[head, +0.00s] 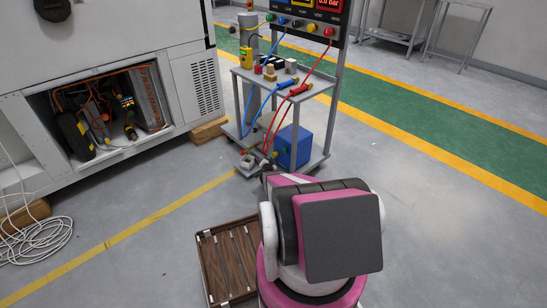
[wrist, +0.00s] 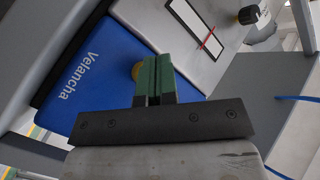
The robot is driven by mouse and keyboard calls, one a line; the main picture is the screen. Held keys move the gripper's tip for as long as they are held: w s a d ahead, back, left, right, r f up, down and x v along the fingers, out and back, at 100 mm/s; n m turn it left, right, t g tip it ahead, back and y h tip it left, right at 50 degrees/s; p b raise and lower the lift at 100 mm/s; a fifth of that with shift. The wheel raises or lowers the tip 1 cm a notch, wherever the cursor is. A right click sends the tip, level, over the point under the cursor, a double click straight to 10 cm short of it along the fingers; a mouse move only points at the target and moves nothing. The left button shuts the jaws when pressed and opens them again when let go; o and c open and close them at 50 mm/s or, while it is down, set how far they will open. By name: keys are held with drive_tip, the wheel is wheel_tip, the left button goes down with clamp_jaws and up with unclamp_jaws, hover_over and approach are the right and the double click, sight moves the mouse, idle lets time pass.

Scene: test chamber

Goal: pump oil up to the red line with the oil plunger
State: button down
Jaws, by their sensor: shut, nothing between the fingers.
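The blue pump box (head: 293,146), marked "Velancha", stands on the trolley's lower shelf and fills the upper left of the wrist view (wrist: 98,65). Its grey face holds a white sight window (wrist: 190,20) crossed by a slanted red line (wrist: 208,38). No oil level can be made out in it. A yellowish round knob (wrist: 136,71), perhaps the oil plunger, shows partly behind my fingers. My gripper (wrist: 155,62) has green fingertips, shut and empty, in front of the box beside that knob. Contact cannot be told. My arm hides the gripper in the head view.
A black knob with a yellow part (wrist: 249,14) lies beyond the window. The trolley (head: 262,82) carries red and blue hoses and a gauge panel (head: 306,14). An open white cabinet (head: 110,105) stands left. A brown tray (head: 230,262) lies beside my arm. The floor at right is clear.

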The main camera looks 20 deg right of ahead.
drive_tip(key=shift+d, duration=0.1)
idle(0.3)
drive_tip(key=shift+w+d, duration=0.15)
drive_tip(key=shift+d, duration=0.15)
drive_tip(key=shift+w+d, duration=0.2)
drive_tip(key=shift+d, duration=0.3)
drive_tip(key=shift+w+d, duration=0.15)
drive_tip(key=shift+d, duration=0.35)
idle(1.5)
drive_tip(key=shift+s+a, duration=0.25)
drive_tip(key=shift+a, duration=0.45)
drive_tip(key=shift+s+a, duration=0.25)
drive_tip(key=shift+a, duration=0.45)
drive_tip(key=a, duration=0.1)
drive_tip(key=s+a, duration=0.1)
drive_tip(key=a, duration=0.2)
drive_tip(key=shift+s+a, duration=0.35)
drive_tip(key=shift+s, duration=0.05)
idle(0.5)
